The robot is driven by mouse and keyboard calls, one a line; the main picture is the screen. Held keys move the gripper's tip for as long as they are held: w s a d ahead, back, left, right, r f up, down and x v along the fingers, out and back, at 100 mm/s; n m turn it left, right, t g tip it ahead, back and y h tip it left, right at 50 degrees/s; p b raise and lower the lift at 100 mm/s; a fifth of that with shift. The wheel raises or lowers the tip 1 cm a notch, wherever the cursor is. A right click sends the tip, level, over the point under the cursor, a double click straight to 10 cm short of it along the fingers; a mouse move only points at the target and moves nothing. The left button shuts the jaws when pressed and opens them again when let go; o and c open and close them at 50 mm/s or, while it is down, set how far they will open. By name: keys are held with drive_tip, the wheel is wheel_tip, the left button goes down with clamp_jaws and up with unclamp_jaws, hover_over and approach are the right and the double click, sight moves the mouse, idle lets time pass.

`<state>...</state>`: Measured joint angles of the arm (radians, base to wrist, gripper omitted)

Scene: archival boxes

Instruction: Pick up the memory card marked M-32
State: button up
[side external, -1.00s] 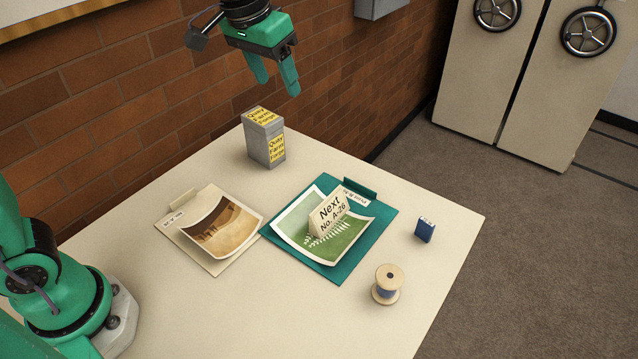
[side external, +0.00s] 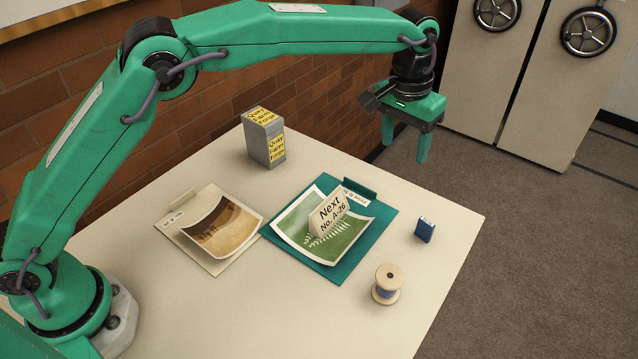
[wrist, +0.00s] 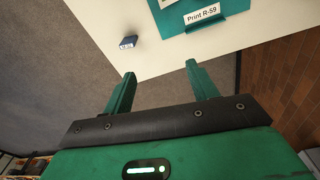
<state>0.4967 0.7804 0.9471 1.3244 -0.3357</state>
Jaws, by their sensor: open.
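The memory card is a small dark blue block (side external: 425,230) standing near the right edge of the table in the side view. In the wrist view the blue card (wrist: 128,42) lies ahead of the left finger, with a small white label too small to read for certain. My gripper (side external: 405,152) is open and empty, raised well above the table near its far right edge, above and behind the card. In the wrist view its two fingers (wrist: 160,75) are apart with nothing between them.
A teal folder (side external: 336,272) holds a curled fern print and a folded "Next No. A-26" sign (side external: 327,213). A cream folder (side external: 216,266) with a brown print lies left of it. A wooden spool (side external: 387,284) stands in front of the card; a grey box (side external: 265,150) stands at the back.

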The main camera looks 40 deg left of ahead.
hover_over(427, 222)
drive_tip(key=shift+g, duration=0.4)
wheel_tip(427, 222, down, 10)
drive_tip(key=shift+w+r, duration=0.1)
drive_tip(key=shift+f, duration=1.4)
drive_tip(key=shift+f, duration=0.1)
drive_tip(key=shift+f, duration=2.5)
drive_tip(key=shift+c, duration=0.5)
drive_tip(key=c, duration=1)
